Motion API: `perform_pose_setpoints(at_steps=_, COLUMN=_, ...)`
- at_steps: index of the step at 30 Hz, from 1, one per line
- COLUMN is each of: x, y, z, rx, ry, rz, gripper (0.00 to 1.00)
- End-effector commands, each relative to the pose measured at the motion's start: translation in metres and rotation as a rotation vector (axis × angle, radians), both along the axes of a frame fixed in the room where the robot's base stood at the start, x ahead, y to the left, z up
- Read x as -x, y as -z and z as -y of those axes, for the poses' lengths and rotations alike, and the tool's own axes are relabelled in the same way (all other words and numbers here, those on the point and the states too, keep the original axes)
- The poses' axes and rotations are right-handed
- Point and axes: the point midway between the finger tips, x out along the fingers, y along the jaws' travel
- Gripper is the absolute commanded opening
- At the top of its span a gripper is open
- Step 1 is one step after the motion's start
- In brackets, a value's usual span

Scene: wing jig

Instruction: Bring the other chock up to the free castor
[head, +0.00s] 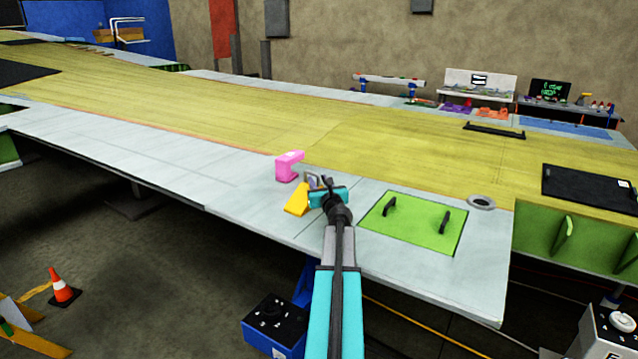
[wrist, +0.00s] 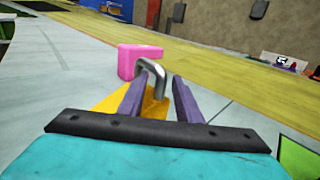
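A yellow wedge, which looks like the chock (head: 297,204), rests on the pale grey strip of the wing surface. It also shows in the wrist view (wrist: 108,101), partly hidden by my gripper. A bent metal handle (wrist: 151,66) rises from it. My gripper (head: 321,182) is low over the wedge. In the wrist view its two purple fingers (wrist: 161,82) stand apart, with the handle between or just beyond their tips. I cannot tell whether they touch it. No castor and no second chock can be made out.
A green panel (head: 415,222) with two black handles lies to the right, near a grey ring (head: 481,202). The strip to the left is clear. An orange cone (head: 62,288) stands on the floor.

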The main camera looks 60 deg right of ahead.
Motion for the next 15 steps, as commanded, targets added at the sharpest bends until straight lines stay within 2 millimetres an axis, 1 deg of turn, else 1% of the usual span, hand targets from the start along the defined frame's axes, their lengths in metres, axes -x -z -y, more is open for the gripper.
perform_pose_setpoints(at_steps=5, x=0.0, y=-0.003, z=0.0, rx=0.0, ry=0.001, rz=0.0, gripper=0.31)
perform_pose_setpoints(at_steps=15, x=0.019, y=-0.001, z=-0.017, rx=0.001, ry=0.001, rz=-0.001, gripper=0.31)
